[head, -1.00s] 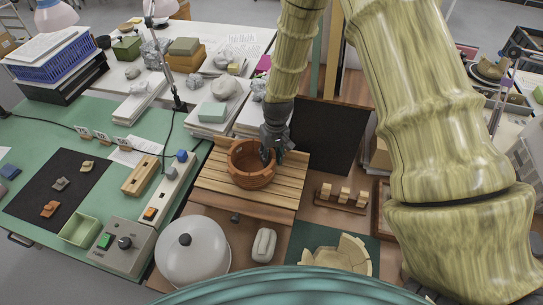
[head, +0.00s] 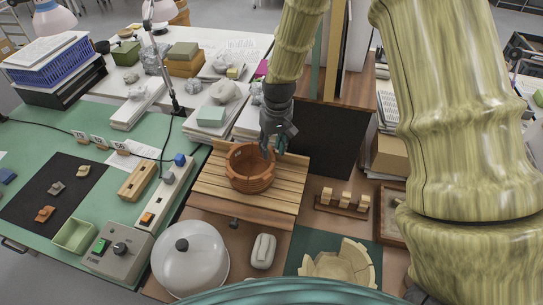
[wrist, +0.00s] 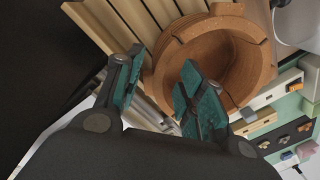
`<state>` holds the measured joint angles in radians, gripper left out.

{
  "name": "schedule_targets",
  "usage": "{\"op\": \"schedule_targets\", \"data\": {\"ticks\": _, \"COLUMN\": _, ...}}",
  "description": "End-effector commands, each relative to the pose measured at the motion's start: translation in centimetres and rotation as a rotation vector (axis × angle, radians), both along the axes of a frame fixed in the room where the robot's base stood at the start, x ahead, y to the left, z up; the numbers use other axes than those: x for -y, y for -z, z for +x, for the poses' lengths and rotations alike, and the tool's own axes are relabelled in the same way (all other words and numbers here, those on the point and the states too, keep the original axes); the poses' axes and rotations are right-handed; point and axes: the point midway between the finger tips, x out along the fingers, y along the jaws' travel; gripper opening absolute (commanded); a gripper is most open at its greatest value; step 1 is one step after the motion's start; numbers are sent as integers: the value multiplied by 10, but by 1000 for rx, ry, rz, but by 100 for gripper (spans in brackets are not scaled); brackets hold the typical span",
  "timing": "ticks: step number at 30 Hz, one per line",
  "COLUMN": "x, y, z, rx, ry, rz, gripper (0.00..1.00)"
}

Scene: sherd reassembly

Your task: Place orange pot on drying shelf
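The orange pot (head: 250,169) stands upright on the slatted wooden drying shelf (head: 216,188), near its back edge. The pot looks reassembled, with seam lines and an uneven rim; it also shows in the wrist view (wrist: 165,75). My gripper (head: 277,146) is just above and to the right of the pot's rim. In the wrist view my gripper (wrist: 158,92) has its two teal-padded fingers spread apart with nothing between them. One finger overlaps the pot's rim in that view; I cannot tell if it touches. The shelf slats (wrist: 130,22) also show there.
A white domed lid (head: 190,262) and a pale block (head: 263,251) stand in front of the shelf. A wooden rack (head: 342,200) and cream sherds (head: 342,262) lie to the right. A control box (head: 121,250) is at the left. A black panel (head: 325,140) stands behind right.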

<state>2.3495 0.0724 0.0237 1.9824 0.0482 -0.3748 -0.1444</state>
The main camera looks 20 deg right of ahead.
Motion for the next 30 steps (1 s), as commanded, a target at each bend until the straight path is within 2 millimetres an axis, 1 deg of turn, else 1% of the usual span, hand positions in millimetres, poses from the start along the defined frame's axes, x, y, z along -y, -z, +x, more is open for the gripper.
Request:
{"op": "schedule_targets", "data": {"ticks": 6, "x": 3, "y": -26, "z": 0, "rx": 1, "ry": 0, "rz": 0, "gripper": 39}}
{"op": "schedule_targets", "data": {"ticks": 13, "x": 4, "y": -47, "z": 0, "rx": 1, "ry": 0, "rz": -1, "gripper": 39}}
{"op": "schedule_targets", "data": {"ticks": 19, "x": 5, "y": -53, "z": 0, "rx": -2, "ry": 0, "rz": 0, "gripper": 39}}
{"op": "schedule_targets", "data": {"ticks": 30, "x": 5, "y": -54, "z": 0, "rx": -1, "ry": 0, "rz": 0, "gripper": 39}}
